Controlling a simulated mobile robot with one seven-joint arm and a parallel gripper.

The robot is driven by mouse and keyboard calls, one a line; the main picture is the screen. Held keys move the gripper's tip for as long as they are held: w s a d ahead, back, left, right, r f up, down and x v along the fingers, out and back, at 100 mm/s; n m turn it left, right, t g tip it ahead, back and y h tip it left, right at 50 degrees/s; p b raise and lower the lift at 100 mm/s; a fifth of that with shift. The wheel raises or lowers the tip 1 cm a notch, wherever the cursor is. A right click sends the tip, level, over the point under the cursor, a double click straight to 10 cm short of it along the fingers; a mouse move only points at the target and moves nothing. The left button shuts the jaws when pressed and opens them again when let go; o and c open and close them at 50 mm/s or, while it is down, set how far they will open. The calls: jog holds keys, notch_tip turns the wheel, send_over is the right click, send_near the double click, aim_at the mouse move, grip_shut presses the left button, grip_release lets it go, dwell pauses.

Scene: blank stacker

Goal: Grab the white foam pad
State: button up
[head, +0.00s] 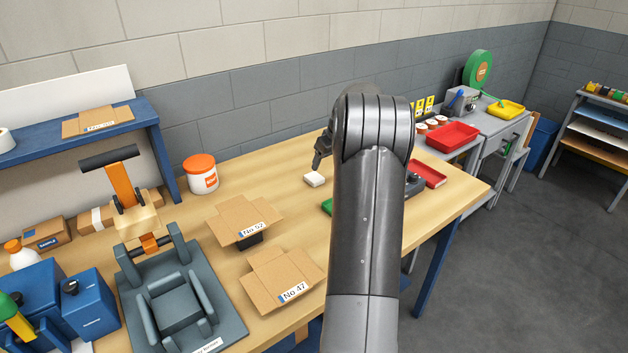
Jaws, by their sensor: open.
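The white foam pad (314,179) is a small white block lying flat on the wooden workbench (283,160), left of my arm. My gripper (318,166) is just above the pad and points down at it. It is open, with nothing seen between its fingers. I cannot tell from this view whether the fingertips touch the pad. Part of my gripper and the bench behind it are hidden by my own arm.
A white tub with orange lid (202,175) stands behind left. A grey press fixture (180,308) is front left.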

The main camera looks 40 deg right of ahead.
aim_at(317, 178)
jog(key=x, duration=0.4)
jog(key=shift+a, duration=0.1)
jog(key=x, duration=0.6)
jog(key=shift+w+a+r, duration=0.15)
jog(key=shift+w, duration=0.1)
jog(key=c, duration=1.1)
